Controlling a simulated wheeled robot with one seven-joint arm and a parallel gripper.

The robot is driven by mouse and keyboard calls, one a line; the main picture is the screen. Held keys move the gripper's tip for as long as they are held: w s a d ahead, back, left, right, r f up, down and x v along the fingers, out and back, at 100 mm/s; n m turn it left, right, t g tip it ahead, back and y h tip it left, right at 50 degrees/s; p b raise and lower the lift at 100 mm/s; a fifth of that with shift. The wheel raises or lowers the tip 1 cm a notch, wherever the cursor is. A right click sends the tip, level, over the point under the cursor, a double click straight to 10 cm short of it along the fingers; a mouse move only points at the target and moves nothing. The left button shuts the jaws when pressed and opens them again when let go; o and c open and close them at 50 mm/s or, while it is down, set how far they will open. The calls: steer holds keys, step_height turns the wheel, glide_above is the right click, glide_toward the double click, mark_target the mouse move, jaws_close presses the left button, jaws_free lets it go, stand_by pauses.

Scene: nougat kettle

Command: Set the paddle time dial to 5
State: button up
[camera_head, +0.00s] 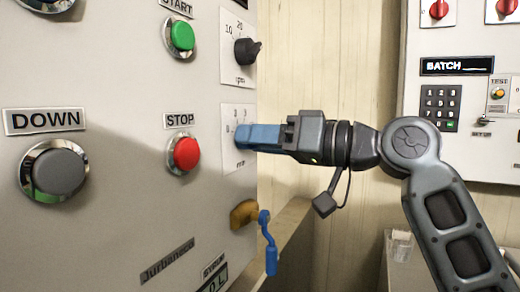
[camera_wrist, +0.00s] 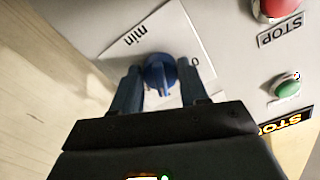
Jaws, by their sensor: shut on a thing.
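The paddle time dial is a blue knob (camera_wrist: 158,70) on a white scale plate marked "min" (camera_wrist: 180,30), seen upside down in the wrist view. My gripper (camera_wrist: 160,78) has one finger on each side of the knob and is shut on it. In the head view my gripper (camera_head: 240,136) reaches the plate (camera_head: 229,112) from the right, and its blue fingers hide the knob. Most of the scale's numbers are hidden or too blurred, so I cannot tell what value the knob points to.
A black rpm knob (camera_head: 247,51) sits above. The red STOP button (camera_head: 187,153) and green START button (camera_head: 182,35) are to the left. Below, a blue-handled lever (camera_head: 269,245) sticks out. A keypad panel (camera_head: 441,107) stands at the right.

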stand_by(0.5)
steer(key=o, duration=1)
steer(key=shift+o, duration=0.2)
steer(key=v, duration=0.7)
steer(key=shift+d+b, duration=0.35)
steer(key=shift+d, duration=0.05)
steer(key=shift+s, duration=0.1)
